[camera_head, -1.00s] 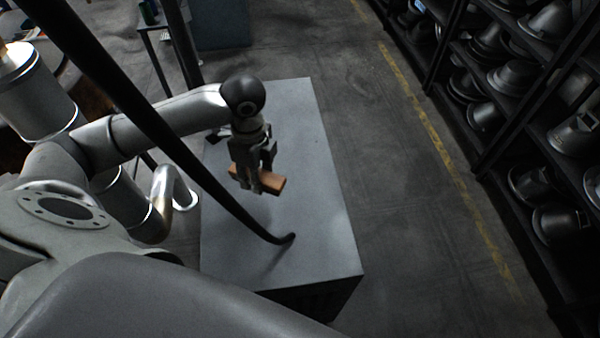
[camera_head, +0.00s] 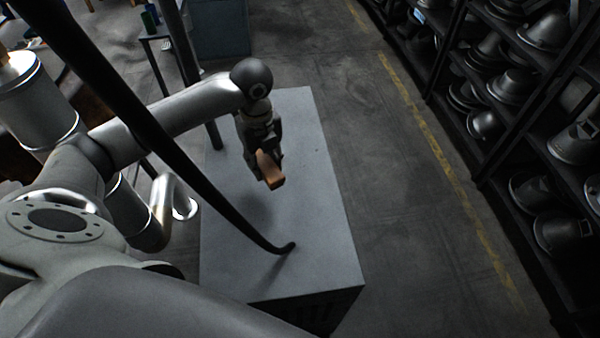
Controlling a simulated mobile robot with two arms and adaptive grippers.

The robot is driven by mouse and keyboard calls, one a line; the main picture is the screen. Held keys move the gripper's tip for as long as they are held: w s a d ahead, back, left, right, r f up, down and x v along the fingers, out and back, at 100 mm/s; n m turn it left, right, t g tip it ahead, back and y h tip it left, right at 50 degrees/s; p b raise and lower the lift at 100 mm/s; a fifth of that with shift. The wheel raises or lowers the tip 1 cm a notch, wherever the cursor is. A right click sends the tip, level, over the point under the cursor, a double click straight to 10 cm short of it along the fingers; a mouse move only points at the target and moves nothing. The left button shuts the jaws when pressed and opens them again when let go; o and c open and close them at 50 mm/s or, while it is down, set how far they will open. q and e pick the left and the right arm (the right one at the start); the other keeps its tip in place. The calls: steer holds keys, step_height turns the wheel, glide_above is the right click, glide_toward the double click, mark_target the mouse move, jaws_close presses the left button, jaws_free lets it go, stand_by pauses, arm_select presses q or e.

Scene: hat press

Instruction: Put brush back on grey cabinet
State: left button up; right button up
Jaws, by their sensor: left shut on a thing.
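The brush is a small orange-brown block (camera_head: 270,172); only its wooden part shows clearly. My left gripper (camera_head: 262,155) is shut on the brush and holds it over the far half of the grey cabinet top. The grey cabinet (camera_head: 318,235) has a flat light top and a dark vented front side. The brush seems to be above the top, with a soft shadow below it; I cannot tell the exact height. My right gripper is not in view.
A black curved bar (camera_head: 210,190) crosses in front of the cabinet, its tip over the top. Dark shelves with metal hat moulds (camera_head: 485,122) stand at the right. A yellow line (camera_head: 430,145) marks the clear floor. The cabinet top is otherwise bare.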

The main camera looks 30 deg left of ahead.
arm_select(q)
steer(key=w+d+f, duration=0.1)
steer(key=w+d, duration=0.1)
steer(key=w, duration=0.1)
steer(key=p, duration=0.1)
glide_above(300, 181)
steer(key=f, duration=0.5)
steer(key=shift+s+a+f, duration=0.25)
steer(key=shift+s, duration=0.15)
steer(key=shift+w+d+f, duration=0.3)
steer(key=shift+w+f, duration=0.15)
steer(key=shift+f, duration=1.8)
steer(key=shift+f, duration=0.1)
steer(key=o, duration=0.9)
step_height(300, 181, up, 12)
